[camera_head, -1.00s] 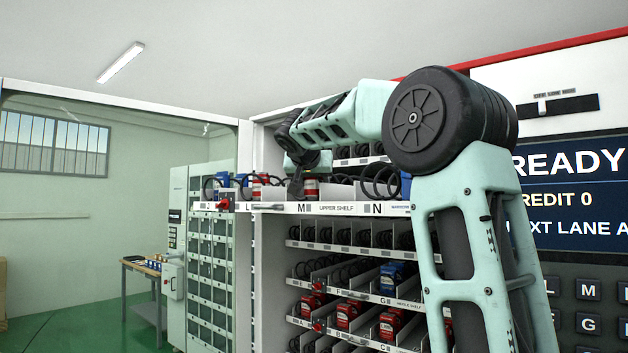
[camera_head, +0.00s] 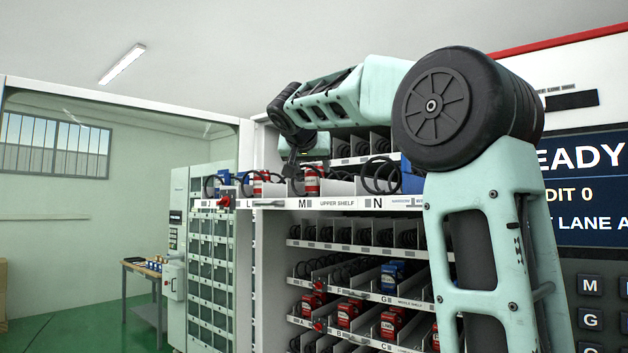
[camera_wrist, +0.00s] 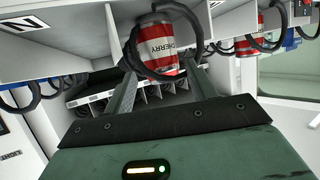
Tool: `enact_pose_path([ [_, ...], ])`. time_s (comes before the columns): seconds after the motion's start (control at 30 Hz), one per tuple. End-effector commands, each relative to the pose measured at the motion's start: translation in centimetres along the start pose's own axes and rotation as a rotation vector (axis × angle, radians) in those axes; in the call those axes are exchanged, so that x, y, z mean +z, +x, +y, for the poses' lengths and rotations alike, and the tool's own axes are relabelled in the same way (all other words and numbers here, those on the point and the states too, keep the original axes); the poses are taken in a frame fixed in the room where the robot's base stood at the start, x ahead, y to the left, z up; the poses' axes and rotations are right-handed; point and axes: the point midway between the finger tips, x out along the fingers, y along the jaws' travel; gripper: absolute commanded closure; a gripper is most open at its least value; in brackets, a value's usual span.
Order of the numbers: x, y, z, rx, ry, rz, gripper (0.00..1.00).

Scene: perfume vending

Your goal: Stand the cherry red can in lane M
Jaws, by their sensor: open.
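The cherry red can (camera_head: 311,182), red with a white label band, stands on the upper shelf behind the M label, and looks upright. In the wrist view the can (camera_wrist: 162,48) shows the word CHERRY, with a dark coil around its visible side. Lane M's front strip (camera_head: 325,204) is below it. My gripper (camera_head: 289,170) is at the upper shelf, beside the can. In the wrist view its two fingers (camera_wrist: 160,82) are apart and empty, one on each side below the can in the picture; a gap shows between the fingers and the can.
Another red can (camera_head: 260,183) stands in lane L, and a blue box (camera_head: 223,179) in lane J. Lane N's coil (camera_head: 381,176) is to the right. Thin dividers separate the lanes. Lower shelves hold red and blue boxes (camera_head: 392,273).

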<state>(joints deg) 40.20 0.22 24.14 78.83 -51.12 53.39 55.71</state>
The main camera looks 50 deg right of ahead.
Motion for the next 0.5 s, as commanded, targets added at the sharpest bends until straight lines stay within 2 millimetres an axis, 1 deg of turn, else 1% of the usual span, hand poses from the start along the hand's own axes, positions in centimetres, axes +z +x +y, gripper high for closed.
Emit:
enact_pose_path([
  [0.03, 0.3, -1.1, 0.0, -0.003, 0.000, 0.004, 0.44],
  [0.1, 0.2, -2.6, -0.1, -0.003, 0.001, 0.004, 0.44],
  [0.2, 0.2, -4.3, 0.0, -0.002, 0.000, 0.002, 0.44],
  [0.33, 0.1, -5.8, 0.0, -0.001, 0.000, 0.001, 0.44],
  [0.5, 0.1, -6.6, 0.0, 0.000, 0.000, -0.001, 0.44],
])
